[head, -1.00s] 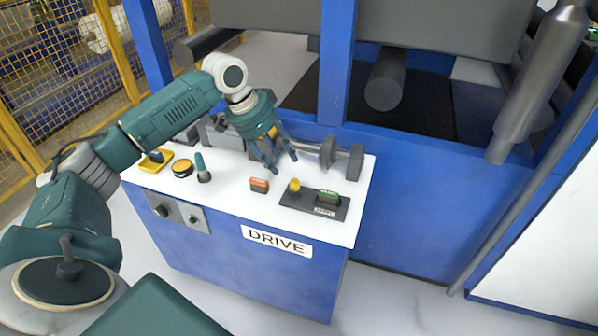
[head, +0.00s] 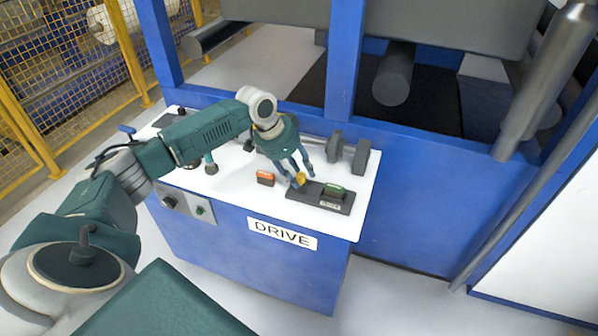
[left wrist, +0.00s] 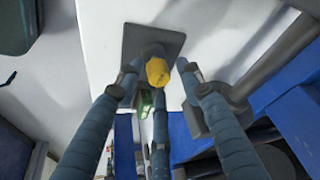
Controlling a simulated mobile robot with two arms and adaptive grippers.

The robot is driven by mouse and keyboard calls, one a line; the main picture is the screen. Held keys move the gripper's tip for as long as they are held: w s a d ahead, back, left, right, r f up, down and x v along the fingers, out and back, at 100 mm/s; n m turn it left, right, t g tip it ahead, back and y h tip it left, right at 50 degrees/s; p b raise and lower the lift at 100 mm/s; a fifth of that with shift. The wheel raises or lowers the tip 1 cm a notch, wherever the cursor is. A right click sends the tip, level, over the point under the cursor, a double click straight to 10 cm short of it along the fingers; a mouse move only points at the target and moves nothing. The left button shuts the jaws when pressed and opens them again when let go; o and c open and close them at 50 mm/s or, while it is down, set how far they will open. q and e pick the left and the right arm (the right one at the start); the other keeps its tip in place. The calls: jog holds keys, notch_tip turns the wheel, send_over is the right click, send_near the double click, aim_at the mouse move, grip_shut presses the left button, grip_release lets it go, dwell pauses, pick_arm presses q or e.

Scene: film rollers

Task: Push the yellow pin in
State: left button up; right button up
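The yellow pin (head: 300,178) stands at the left end of a dark plate (head: 318,201) on the white top of the DRIVE console. In the left wrist view the round yellow head of the pin (left wrist: 157,72) shows between my fingertips. My left gripper (head: 303,177) is just above and around the pin, its fingers pointing down. Its three fingers (left wrist: 160,78) are spread, with small gaps seen beside the pin's head; contact is not clear. The pin's lower part is hidden. My right gripper is in no view.
A green block (head: 334,191) sits on the same plate, right of the pin. An orange block (head: 265,178) stands to the left. A grey shaft with discs (head: 335,147) lies behind. A blue frame post (head: 343,60) rises at the back.

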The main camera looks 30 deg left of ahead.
pick_arm(q)
jog(key=shift+r, duration=0.15)
grip_shut()
jog(key=shift+f+p, duration=0.55)
jog(key=shift+f, duration=0.2)
jog(key=shift+o, duration=1)
grip_release()
jog(key=shift+w, duration=0.1)
jog(key=shift+o, duration=0.5)
jog(key=shift+f, duration=0.15)
jog(key=v, duration=1.2)
